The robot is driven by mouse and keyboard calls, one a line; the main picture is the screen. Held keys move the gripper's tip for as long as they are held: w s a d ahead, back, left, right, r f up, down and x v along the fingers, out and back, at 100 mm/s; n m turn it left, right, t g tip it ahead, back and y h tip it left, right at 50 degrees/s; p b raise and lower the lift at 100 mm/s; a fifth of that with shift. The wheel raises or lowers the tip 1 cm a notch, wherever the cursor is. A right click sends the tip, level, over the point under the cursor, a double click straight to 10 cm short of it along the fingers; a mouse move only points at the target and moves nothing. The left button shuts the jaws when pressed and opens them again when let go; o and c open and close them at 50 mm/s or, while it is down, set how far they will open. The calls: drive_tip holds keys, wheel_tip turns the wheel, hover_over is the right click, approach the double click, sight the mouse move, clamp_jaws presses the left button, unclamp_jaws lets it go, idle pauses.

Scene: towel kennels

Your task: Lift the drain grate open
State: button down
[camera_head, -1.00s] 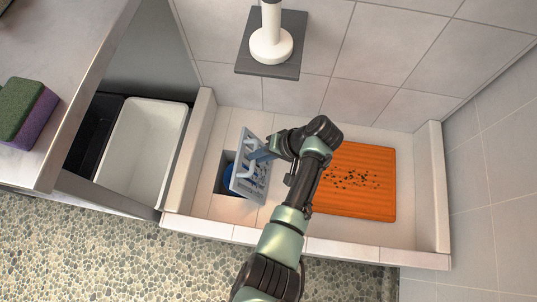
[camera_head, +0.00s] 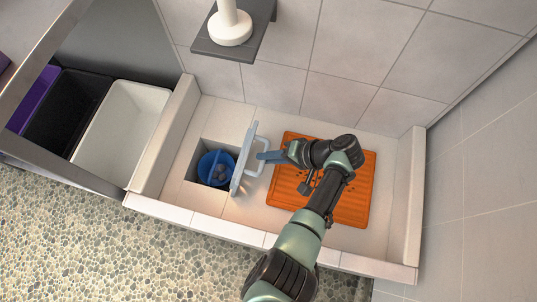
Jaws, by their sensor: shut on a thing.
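The drain grate (camera_head: 244,158) is a light grey slotted plate. It stands nearly upright at the right edge of the square drain opening (camera_head: 193,172) in the tiled basin floor. A blue round basket (camera_head: 212,168) with greyish lumps in it shows inside the opening. My gripper (camera_head: 264,157) is to the right of the grate, its bluish fingers shut on the grate. The exact contact at the fingertips is too small to see clearly.
An orange ribbed mat (camera_head: 358,200) with dark specks lies under my arm. The basin's low front wall (camera_head: 200,223) borders the pebbled floor. White (camera_head: 122,135), black (camera_head: 68,110) and purple bins stand left. A dark shelf (camera_head: 250,45) with a white stand (camera_head: 229,28) is above.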

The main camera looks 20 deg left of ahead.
drive_tip(key=shift+s+a+f, duration=0.1)
drive_tip(key=shift+s+f, duration=0.3)
drive_tip(key=c, duration=0.8)
unclamp_jaws()
drive_tip(key=shift+w, duration=0.1)
drive_tip(key=shift+c, duration=0.2)
drive_tip(key=shift+r, duration=0.15)
drive_tip(key=shift+w+r, duration=0.1)
drive_tip(key=shift+w, duration=0.05)
drive_tip(key=d+r, duration=0.3)
drive_tip(key=d, duration=1.2)
drive_tip(key=shift+d+b, duration=0.4)
drive_tip(key=shift+b, duration=0.05)
drive_tip(key=shift+r, duration=0.1)
